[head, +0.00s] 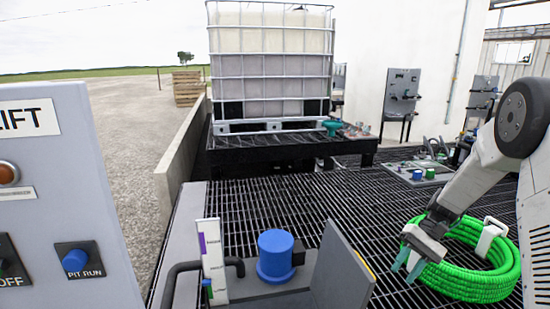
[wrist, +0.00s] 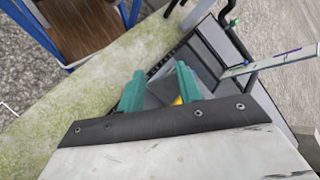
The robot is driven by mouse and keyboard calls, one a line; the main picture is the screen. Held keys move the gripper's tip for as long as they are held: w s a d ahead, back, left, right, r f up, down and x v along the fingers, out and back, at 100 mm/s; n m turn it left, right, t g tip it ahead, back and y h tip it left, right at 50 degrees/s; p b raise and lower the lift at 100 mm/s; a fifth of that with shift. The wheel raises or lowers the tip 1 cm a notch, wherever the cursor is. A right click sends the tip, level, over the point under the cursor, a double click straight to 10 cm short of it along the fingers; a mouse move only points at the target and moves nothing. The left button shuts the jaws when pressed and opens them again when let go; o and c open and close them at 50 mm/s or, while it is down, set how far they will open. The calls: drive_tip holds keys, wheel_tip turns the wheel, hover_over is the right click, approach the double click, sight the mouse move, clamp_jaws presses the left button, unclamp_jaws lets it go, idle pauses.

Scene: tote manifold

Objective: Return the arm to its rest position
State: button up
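My gripper (head: 407,265) hangs at the right of the head view, fingers pointing down, in front of a coiled green hose (head: 470,262). My arm comes in from the right edge, bent at a dark joint. The wrist view also shows my gripper (wrist: 160,88), with its two teal fingers apart and nothing held between them. Beyond the fingers lie grey panels and a small yellow patch.
A blue-capped pump (head: 275,257) and a white gauge board (head: 212,258) stand at the front on dark grating. A caged tank (head: 270,65) sits behind. A grey control panel (head: 60,200) fills the left. A blue-framed wooden stand (wrist: 85,28) shows in the wrist view.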

drive_tip(key=s+a+r+n+t+h, duration=0.1)
drive_tip(key=s+a+r+t+h, duration=0.1)
drive_tip(key=s+r, duration=0.4)
drive_tip(key=s+a+r+n+t+h, duration=0.1)
drive_tip(key=s+a+r+t+h, duration=0.1)
drive_tip(key=s+r, duration=0.5)
drive_tip(key=s+a+r+t+h, duration=0.3)
drive_tip(key=s+r, duration=0.4)
drive_tip(key=s, duration=0.9)
drive_tip(key=shift+a+n+h, duration=0.4)
drive_tip(key=shift+a+h, duration=0.05)
drive_tip(key=shift+h, duration=0.15)
drive_tip(key=shift+s+d+r, duration=0.1)
drive_tip(key=shift+s, duration=0.05)
